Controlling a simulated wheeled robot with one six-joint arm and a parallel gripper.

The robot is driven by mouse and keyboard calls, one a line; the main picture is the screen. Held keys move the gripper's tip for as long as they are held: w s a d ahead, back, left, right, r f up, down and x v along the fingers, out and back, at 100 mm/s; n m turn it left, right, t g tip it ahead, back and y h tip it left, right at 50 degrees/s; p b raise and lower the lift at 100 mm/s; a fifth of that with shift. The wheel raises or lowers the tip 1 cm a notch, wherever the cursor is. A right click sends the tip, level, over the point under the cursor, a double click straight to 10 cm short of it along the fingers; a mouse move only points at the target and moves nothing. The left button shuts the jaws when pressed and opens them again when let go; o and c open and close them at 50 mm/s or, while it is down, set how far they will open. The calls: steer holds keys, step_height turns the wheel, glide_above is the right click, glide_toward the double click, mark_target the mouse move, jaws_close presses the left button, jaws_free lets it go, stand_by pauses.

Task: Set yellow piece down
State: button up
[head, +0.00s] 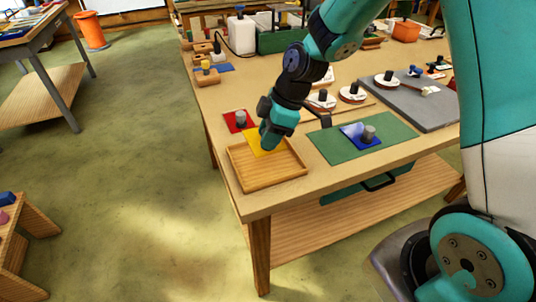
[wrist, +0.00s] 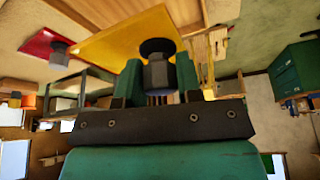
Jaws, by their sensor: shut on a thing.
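The yellow piece (head: 252,138) is a flat square with a dark grip knob. In the wrist view the yellow piece (wrist: 120,36) hangs on its knob (wrist: 158,70) between my fingers. My gripper (head: 267,142) is shut on that knob; in the wrist view, the two green fingers of my gripper (wrist: 158,82) flank it. In the head view the piece overlaps the back part of a shallow wooden tray (head: 284,177). I cannot tell whether it touches the tray or hangs above it. My gripper hides part of the piece.
A red piece (head: 231,122) with a grey knob lies just behind the tray. A blue piece (head: 352,131) with a knob lies on a green mat (head: 335,149) to the right. A grey board (head: 425,110) lies farther right. The tray's front floor is bare.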

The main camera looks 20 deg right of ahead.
steer(key=shift+f+p, duration=0.3)
steer(key=shift+f, duration=3.25)
steer(key=o, duration=0.9)
steer(key=shift+f, duration=0.1)
steer(key=v, duration=0.8)
steer(key=b+v, duration=0.1)
steer(key=v, duration=0.3)
steer(key=shift+s+a+r, duration=0.2)
steer(key=shift+r, duration=0.1)
steer(key=s+a+r+m, duration=0.2)
steer(key=s+r, duration=0.1)
steer(key=s, duration=0.3)
steer(key=s+a+r+m, duration=0.3)
steer(key=s, duration=0.4)
steer(key=s+a+r+m+g, duration=0.1)
steer(key=s+a+r+m, duration=0.2)
steer(key=s, duration=0.4)
steer(key=shift+s+a+r, duration=0.15)
steer(key=shift+s+r, duration=0.05)
steer(key=shift+r, duration=0.1)
